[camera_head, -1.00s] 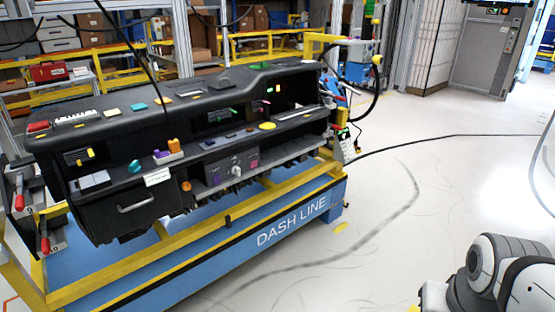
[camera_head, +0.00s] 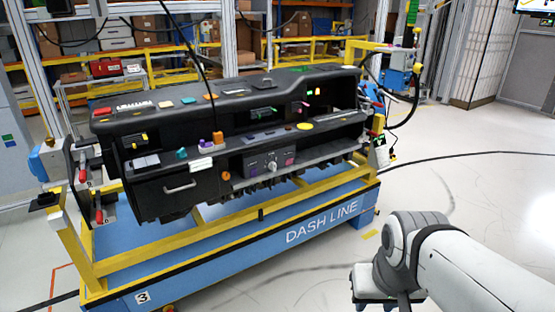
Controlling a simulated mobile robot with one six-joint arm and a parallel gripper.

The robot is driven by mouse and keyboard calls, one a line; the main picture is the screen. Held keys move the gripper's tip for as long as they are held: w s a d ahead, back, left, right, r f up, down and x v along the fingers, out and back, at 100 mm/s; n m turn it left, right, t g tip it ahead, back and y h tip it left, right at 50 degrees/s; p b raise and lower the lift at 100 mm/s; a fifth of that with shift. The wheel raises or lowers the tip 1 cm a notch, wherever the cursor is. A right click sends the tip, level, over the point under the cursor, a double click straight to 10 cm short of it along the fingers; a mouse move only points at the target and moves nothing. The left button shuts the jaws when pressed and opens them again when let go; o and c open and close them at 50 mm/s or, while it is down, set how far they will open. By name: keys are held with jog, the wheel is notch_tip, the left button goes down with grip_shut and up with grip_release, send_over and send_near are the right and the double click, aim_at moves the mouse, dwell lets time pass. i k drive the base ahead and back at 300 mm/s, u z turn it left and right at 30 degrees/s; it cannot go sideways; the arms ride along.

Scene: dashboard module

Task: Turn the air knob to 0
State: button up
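A black dashboard module (camera_head: 150,185) rests on a blue and yellow stand marked DASH LINE. A grey control panel (camera_head: 255,163) sits low in its middle, with a pale knob (camera_head: 271,165) at its centre and small purple buttons beside it. I take this knob to be the air knob; its markings and pointer are too small to read. My white and dark grey arm is at the lower right, well apart from the dashboard. My gripper is not clearly visible in this view.
The blue base (camera_head: 230,262) with yellow rails (camera_head: 190,252) stands between the open floor and the dashboard. Red-handled clamps (camera_head: 97,212) stick out at the left end. Pale floor (camera_head: 470,195) is clear on the right. A thin dark cable hangs down in front of the dashboard top.

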aim_at(272, 165)
jog(key=z, duration=0.05)
jog(key=i, duration=1)
jog(key=u, duration=0.05)
